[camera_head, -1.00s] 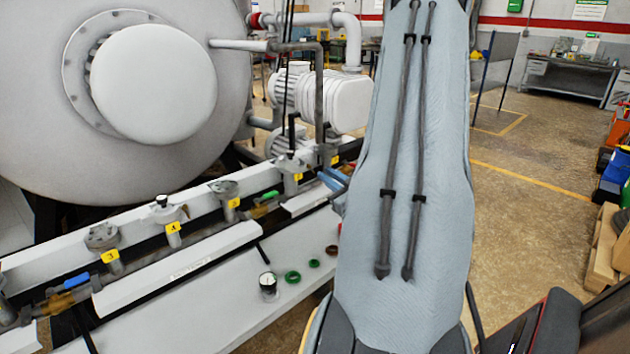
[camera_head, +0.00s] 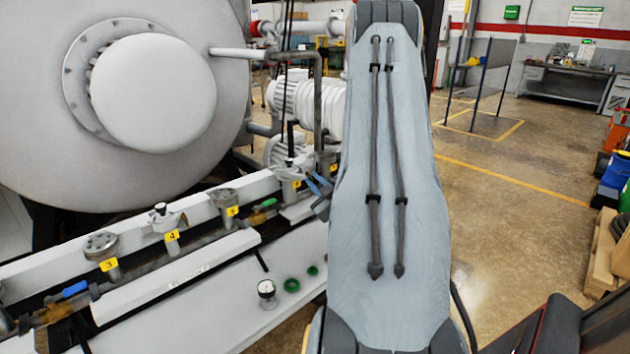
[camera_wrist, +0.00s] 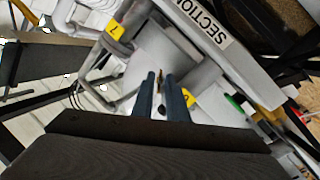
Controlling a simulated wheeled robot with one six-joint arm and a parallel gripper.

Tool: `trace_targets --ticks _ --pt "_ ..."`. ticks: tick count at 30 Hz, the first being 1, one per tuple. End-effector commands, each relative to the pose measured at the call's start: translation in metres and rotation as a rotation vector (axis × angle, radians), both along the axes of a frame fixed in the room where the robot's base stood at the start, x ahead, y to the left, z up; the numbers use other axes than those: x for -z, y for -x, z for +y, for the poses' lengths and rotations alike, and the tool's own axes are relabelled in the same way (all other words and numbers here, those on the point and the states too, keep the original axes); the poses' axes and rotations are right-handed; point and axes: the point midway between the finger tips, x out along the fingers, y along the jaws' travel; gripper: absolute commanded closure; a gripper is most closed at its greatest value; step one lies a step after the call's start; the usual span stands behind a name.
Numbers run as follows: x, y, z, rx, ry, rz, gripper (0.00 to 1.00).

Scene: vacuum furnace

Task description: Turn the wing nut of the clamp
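My gripper (camera_wrist: 161,90) shows in the wrist view as two blue-grey fingers, apart from each other. A small brass-coloured piece (camera_wrist: 161,80), which looks like the clamp's wing nut, shows in the gap between the fingertips, in front of a grey pipe fitting. It is too small to tell whether either finger touches it. In the head view my gripper (camera_head: 319,187) is beside the far end of the pipe row, left of my arm, near the fitting with a yellow tag (camera_head: 297,184). The wing nut cannot be made out there.
Grey fittings with yellow number tags (camera_head: 232,211) stand along the white bench (camera_head: 215,320). A gauge (camera_head: 267,288) and green rings (camera_head: 291,285) lie on it. A large white vessel (camera_head: 30,130) and pumps (camera_head: 318,105) stand behind. Open floor (camera_head: 510,220) lies to the right.

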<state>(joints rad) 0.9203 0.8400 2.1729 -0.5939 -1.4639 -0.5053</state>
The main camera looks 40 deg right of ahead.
Motion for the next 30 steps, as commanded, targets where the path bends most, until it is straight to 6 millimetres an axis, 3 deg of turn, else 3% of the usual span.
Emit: trace_targets --ticks 8,11,22,30 --pt "0.0003 -0.0018 -0.0007 0.0 -0.001 0.0 0.87" --pt "0.0002 -0.0018 -0.0006 0.0 -0.001 0.0 1.0" --pt "0.001 -0.0021 -0.0005 0.008 0.028 0.004 1.0" --pt "0.0034 -0.0032 0.0004 0.042 0.173 0.028 1.0"
